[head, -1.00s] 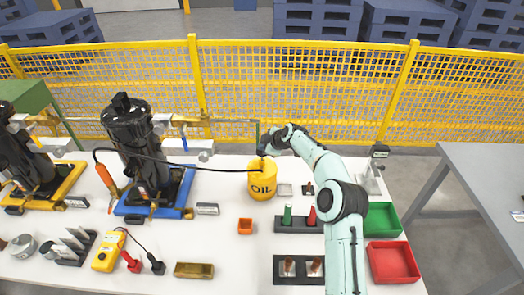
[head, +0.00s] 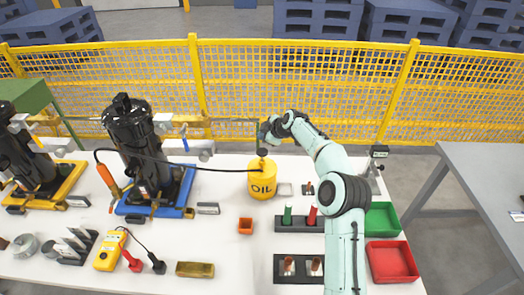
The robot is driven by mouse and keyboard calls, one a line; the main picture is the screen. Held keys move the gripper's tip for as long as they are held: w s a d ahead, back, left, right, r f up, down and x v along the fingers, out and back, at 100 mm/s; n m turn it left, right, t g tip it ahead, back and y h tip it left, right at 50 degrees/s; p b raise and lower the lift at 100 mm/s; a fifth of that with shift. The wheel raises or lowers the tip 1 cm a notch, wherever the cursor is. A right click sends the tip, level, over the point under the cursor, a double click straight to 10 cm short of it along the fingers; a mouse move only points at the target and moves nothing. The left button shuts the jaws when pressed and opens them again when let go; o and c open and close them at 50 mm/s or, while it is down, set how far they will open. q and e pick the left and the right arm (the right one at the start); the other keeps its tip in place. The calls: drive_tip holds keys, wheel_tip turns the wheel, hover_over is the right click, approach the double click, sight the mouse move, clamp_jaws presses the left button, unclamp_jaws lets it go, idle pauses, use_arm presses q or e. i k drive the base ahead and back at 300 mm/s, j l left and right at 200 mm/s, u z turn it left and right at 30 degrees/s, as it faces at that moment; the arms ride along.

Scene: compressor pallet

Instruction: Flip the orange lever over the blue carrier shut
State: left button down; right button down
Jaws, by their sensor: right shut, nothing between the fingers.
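The blue carrier (head: 184,198) lies flat on the white table at left, with a black compressor (head: 126,125) upright on it. An orange lever-like handle (head: 106,176) leans up and to the left at the carrier's left side, apart from lying flat. Its lower end is small and hard to make out. My right gripper (head: 263,146) is shut and empty, over the top of the yellow oil can (head: 262,182), well to the right of the carrier. Whether it touches the can is unclear. My left gripper is not in view.
A black hose (head: 200,168) runs from near the orange handle across the compressor to the oil can. A yellow carrier (head: 70,180) with another compressor stands at left. A yellow meter (head: 110,250) is in front. Green (head: 381,218) and red (head: 392,262) bins stand right.

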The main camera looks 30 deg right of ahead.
sight(112, 202)
drive_tip(key=k+j, duration=0.8)
